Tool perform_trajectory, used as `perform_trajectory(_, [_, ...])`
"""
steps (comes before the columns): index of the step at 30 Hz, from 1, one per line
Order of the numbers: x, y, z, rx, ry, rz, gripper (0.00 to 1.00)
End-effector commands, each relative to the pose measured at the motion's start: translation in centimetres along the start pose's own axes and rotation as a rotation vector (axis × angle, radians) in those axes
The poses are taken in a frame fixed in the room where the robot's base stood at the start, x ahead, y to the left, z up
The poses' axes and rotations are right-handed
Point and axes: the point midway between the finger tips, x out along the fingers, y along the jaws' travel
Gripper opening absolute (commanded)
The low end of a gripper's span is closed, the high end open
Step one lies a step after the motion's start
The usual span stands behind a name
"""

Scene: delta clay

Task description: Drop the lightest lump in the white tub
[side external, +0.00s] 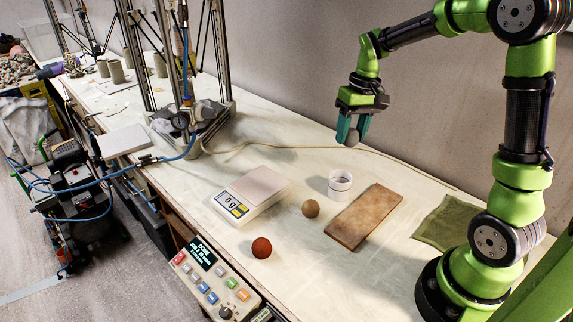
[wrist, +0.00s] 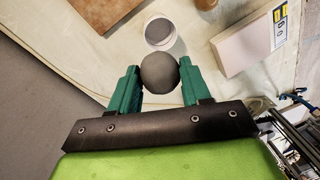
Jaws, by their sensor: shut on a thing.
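My gripper (side external: 353,130) is shut on a dark grey round lump (wrist: 159,73) and holds it in the air above the table. In the wrist view the lump sits between the teal fingers (wrist: 159,85). The small white tub (side external: 340,188) stands upright on the table, below the gripper in the side view. In the wrist view the tub (wrist: 149,41) shows just beyond the held lump, which overlaps its near edge. A tan lump (side external: 310,208) and a red-brown lump (side external: 261,247) lie on the table in front of the tub.
A white scale (side external: 262,188) reading 0 g stands left of the tub, its plate empty. A brown board (side external: 363,216) lies right of the tan lump. A green cloth (side external: 447,222) lies near my base. A button panel (side external: 213,279) is at the front edge. A delta frame stands behind left.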

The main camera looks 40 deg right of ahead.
Motion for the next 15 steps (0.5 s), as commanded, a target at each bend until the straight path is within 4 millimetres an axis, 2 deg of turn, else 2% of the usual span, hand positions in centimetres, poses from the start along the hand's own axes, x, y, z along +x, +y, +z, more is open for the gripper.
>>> perform_trajectory(9, [3.7,0.5,0.1,0.002,-0.002,-0.001,0.10])
perform_trajectory(15, [4.8,0.6,0.0,0.003,0.001,-0.001,0.10])
